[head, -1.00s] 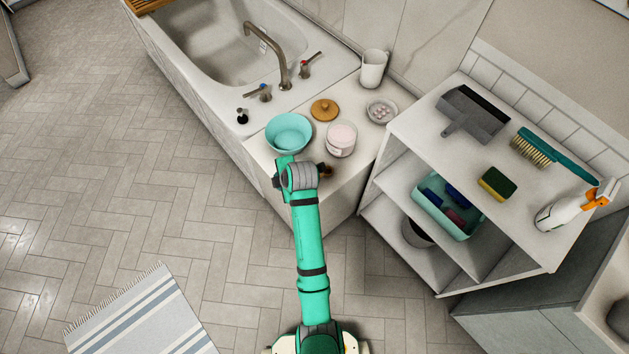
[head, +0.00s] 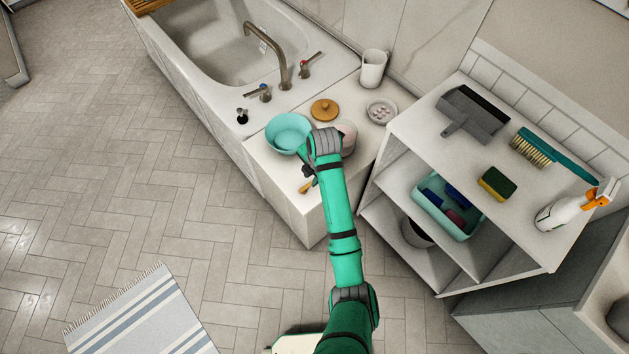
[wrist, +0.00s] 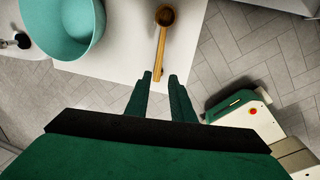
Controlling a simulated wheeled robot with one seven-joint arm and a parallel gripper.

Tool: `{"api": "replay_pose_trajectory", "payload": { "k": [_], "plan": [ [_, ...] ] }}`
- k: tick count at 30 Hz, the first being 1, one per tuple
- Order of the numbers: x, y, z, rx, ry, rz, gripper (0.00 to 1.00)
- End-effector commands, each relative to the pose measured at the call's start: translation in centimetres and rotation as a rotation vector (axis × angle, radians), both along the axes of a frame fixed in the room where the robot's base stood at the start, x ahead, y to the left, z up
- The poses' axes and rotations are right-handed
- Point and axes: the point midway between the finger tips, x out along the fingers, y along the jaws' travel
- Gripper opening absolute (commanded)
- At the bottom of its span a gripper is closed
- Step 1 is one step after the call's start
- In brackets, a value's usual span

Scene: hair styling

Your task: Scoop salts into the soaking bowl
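The turquoise soaking bowl (head: 284,136) stands on the white ledge at the tub's end and also shows at the upper left of the wrist view (wrist: 60,28). The salt jar (head: 349,136) is mostly hidden behind my arm in the head view. A wooden scoop (wrist: 161,48) lies on the ledge, its round cup away from me and its handle towards my gripper; in the head view only its handle end (head: 306,186) shows. My gripper (wrist: 160,76) is open, with the handle's end appearing between its fingertips. I cannot tell whether they touch it.
A wooden lid (head: 324,109), a small dish (head: 381,111) and a white cup (head: 373,68) stand behind on the ledge. The bathtub (head: 225,55) with its tap is at the left. A shelf unit (head: 445,165) with cleaning things stands close on the right.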

Motion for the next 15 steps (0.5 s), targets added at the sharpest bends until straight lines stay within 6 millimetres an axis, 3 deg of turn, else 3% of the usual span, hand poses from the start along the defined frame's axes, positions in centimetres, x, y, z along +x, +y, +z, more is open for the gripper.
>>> {"api": "replay_pose_trajectory", "payload": {
  "k": [6,15],
  "plan": [
    [0.4,0.3,-3.0,-0.001,0.002,-0.001,0.22],
    [0.6,0.4,-3.7,-0.001,-0.001,0.0,0.22]
  ]
}}
